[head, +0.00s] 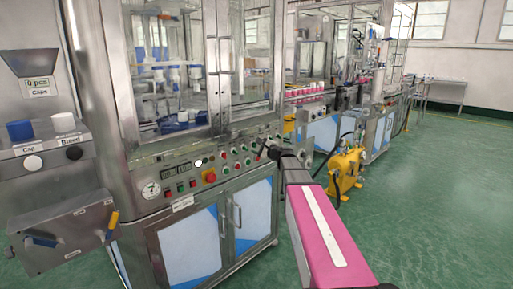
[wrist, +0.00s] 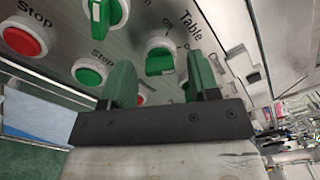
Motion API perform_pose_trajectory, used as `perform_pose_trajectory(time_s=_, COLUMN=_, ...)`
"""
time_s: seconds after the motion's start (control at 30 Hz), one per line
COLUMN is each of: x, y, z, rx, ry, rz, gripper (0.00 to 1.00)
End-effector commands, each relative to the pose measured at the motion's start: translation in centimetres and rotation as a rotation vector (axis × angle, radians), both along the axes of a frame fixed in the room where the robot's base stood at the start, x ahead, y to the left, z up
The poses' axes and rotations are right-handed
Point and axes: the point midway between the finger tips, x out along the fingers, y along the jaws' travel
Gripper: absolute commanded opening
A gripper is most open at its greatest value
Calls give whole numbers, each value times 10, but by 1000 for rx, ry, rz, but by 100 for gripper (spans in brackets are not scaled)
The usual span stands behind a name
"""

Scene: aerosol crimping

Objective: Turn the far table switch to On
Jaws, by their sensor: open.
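In the wrist view, a round white-rimmed switch with a green handle (wrist: 160,62) sits beside the printed word "Table" on the steel panel. Its small position marks are too blurred to read surely, so I cannot tell its setting. My gripper (wrist: 161,77) is open, with one dark green finger on each side of this switch in the picture. The fingers look apart from the handle; contact is unclear. In the head view, my gripper (head: 268,148) is at the right end of the machine's control panel (head: 190,172), and hides the switches there.
In the wrist view, a red Stop button (wrist: 23,38), another green switch (wrist: 100,14) and a green button (wrist: 88,76) are close by. In the head view, a yellow machine (head: 346,172) stands to the right of my arm. The green floor at right is clear.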

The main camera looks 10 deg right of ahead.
Motion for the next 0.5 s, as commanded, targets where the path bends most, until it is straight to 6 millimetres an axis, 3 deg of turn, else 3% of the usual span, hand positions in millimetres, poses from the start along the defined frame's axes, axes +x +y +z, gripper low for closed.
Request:
perform_pose_trajectory(time_s=0.3, x=-50, y=-34, z=0, rx=-1, ry=1, rz=-2, gripper=55)
perform_pose_trajectory(time_s=0.5, x=-72, y=-51, z=0, rx=0, ry=0, rz=-1, gripper=55)
